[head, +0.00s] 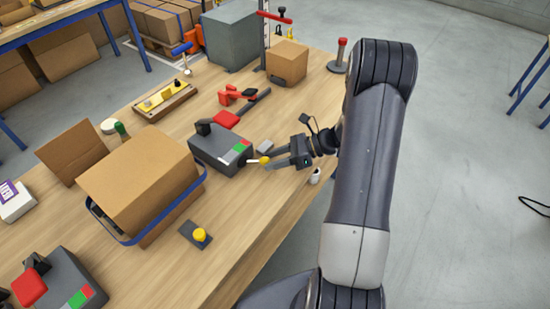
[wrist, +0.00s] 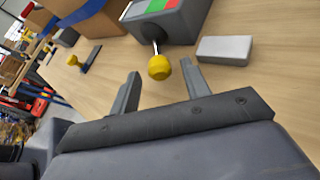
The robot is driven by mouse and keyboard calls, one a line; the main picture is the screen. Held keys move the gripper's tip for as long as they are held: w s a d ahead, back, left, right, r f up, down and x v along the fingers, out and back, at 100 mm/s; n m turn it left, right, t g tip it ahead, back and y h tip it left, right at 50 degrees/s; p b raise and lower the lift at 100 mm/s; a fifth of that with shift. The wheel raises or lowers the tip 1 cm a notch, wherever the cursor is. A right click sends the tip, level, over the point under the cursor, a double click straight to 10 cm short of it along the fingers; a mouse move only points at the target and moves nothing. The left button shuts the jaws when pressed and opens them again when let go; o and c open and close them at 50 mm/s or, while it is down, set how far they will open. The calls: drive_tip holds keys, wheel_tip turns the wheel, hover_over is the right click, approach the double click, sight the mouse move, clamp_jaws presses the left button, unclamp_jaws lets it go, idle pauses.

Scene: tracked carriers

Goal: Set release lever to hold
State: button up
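The release lever is a thin metal rod with a yellow knob (head: 264,160), sticking out of the end of a grey box (head: 212,150) that has green and red plates on top. In the wrist view the knob (wrist: 159,67) lies just ahead of and between the fingertips, with the grey box (wrist: 178,22) and its plates behind it. My gripper (head: 267,162) is open, and its two fingers (wrist: 160,76) stand apart on either side of the knob. I see gaps on both sides in the wrist view; contact is not visible.
A small grey block (wrist: 224,50) lies right of the lever. A cardboard box (head: 140,180) in a blue frame, a yellow button on a dark plate (head: 190,238), a red clamp (head: 228,118) and a similar grey unit (head: 65,285) share the wooden bench.

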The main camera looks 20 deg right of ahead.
sight(269, 184)
clamp_jaws()
idle(0.3)
drive_tip(key=shift+s+a+m+t+h, duration=0.3)
drive_tip(key=shift+s+m+t, duration=0.5)
drive_tip(key=shift+m+t, duration=0.2)
drive_tip(key=shift+s+a+f+m+t+h+b, duration=0.1)
drive_tip(key=shift+s+a+m+t+h+b, duration=0.25)
drive_tip(key=shift+m+t, duration=0.25)
drive_tip(key=shift+s+a+m+t+h+b, duration=0.15)
drive_tip(key=shift+s+m+t+h+b, duration=0.1)
drive_tip(key=shift+s+m+t+b, duration=0.25)
drive_tip(key=shift+s+a+b, duration=0.3)
drive_tip(key=shift+s+a, duration=0.45)
drive_tip(key=shift+a, duration=0.05)
drive_tip(key=shift+s+a, duration=0.1)
